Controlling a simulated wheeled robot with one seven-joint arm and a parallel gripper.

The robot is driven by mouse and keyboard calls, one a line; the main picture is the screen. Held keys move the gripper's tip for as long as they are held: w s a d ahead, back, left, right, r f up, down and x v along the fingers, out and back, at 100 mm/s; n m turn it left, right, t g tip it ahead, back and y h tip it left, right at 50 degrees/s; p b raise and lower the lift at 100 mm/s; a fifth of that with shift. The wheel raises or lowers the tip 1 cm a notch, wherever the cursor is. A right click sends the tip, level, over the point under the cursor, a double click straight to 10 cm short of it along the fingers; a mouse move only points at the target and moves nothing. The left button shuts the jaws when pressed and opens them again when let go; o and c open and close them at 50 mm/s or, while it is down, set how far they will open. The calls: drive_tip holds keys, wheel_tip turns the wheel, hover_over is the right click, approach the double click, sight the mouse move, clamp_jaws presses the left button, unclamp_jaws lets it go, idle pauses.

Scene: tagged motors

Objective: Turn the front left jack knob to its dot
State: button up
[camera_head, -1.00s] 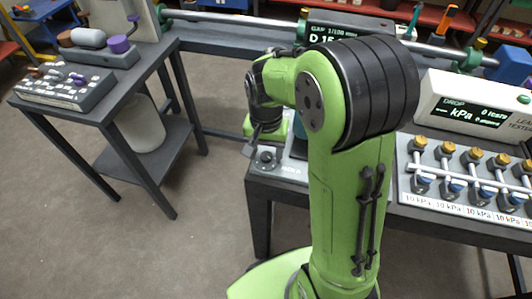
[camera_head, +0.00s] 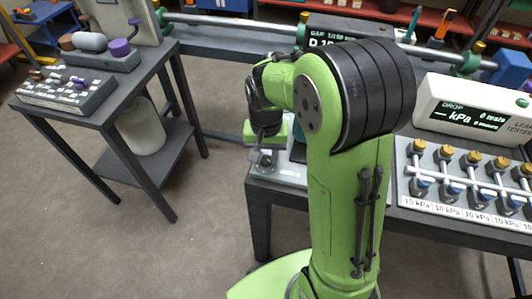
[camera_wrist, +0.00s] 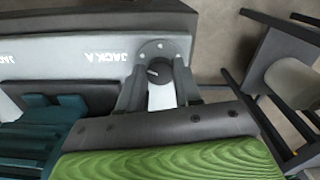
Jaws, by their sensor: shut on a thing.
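The jack knob (camera_wrist: 158,70) is a small dark knob with a light mark, on a round grey dial at the end of a pale panel (camera_wrist: 60,62) lettered "JACK A" in the wrist view. Small marks dot the dial's rim; which one is the target dot I cannot tell. My gripper (camera_wrist: 160,82) has one finger on either side of the knob and is shut on it. In the head view my gripper (camera_head: 264,157) is at the front left corner of the bench and hides the knob.
A leak tester (camera_head: 470,108) and a row of valves (camera_head: 470,180) stand on the bench to the right. A separate dark side table (camera_head: 140,72) with control boxes stands at left. Open floor lies between them.

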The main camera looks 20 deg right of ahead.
sight(266, 159)
drive_tip(key=n+p, duration=0.1)
drive_tip(key=n, duration=0.4)
drive_tip(key=shift+r, duration=0.1)
drive_tip(key=n+p, duration=0.1)
drive_tip(key=n, duration=0.4)
drive_tip(key=shift+n, duration=0.3)
idle(0.3)
drive_tip(key=o, duration=1)
drive_tip(key=shift+o, duration=0.2)
wheel_tip(266, 159, up, 16)
drive_tip(key=p, duration=0.5)
drive_tip(key=shift+f+p, duration=0.2)
drive_tip(key=shift+p, duration=0.1)
